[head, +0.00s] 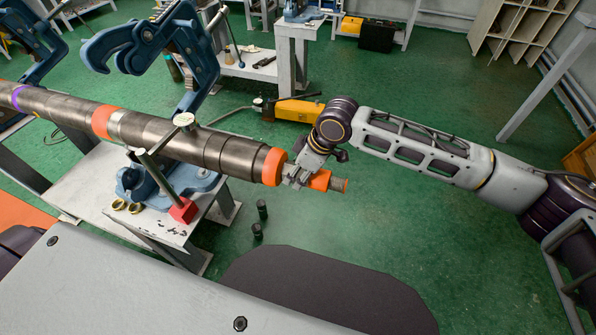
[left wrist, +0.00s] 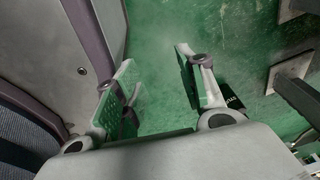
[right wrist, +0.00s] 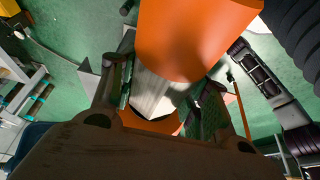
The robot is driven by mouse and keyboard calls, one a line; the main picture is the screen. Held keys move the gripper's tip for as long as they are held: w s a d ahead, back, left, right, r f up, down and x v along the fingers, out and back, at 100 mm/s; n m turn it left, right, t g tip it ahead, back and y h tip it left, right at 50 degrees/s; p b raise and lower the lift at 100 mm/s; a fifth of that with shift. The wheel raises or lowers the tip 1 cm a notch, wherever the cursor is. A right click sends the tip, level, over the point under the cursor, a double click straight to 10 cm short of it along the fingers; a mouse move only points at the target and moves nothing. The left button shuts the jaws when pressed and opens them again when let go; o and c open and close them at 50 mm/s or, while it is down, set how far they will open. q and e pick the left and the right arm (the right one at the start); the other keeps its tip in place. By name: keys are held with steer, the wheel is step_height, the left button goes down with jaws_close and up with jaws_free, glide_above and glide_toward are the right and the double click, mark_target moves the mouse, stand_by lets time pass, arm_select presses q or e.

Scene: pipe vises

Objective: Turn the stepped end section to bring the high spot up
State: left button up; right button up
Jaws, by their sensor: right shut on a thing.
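The long dark pipe (head: 170,136) runs from the left edge to the middle of the head view. Its stepped end section has a wide orange band (head: 273,167), then a thinner grey neck, an orange collar (head: 320,180) and a grey tip (head: 340,185). My right gripper (head: 301,174) is shut around the neck beside the wide orange band. In the right wrist view the grey neck (right wrist: 155,94) sits between its fingers, under the large orange band (right wrist: 195,38). My left gripper (left wrist: 155,88) is open and empty, seen only in the left wrist view. No high spot mark is discernible.
A pale round disc (head: 184,120) sits above the pipe, beside a grey post on a red block (head: 183,210). Blue vises (head: 150,45) rise over the pipe, one with its hook raised.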

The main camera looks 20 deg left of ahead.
steer(key=shift+t, duration=0.3)
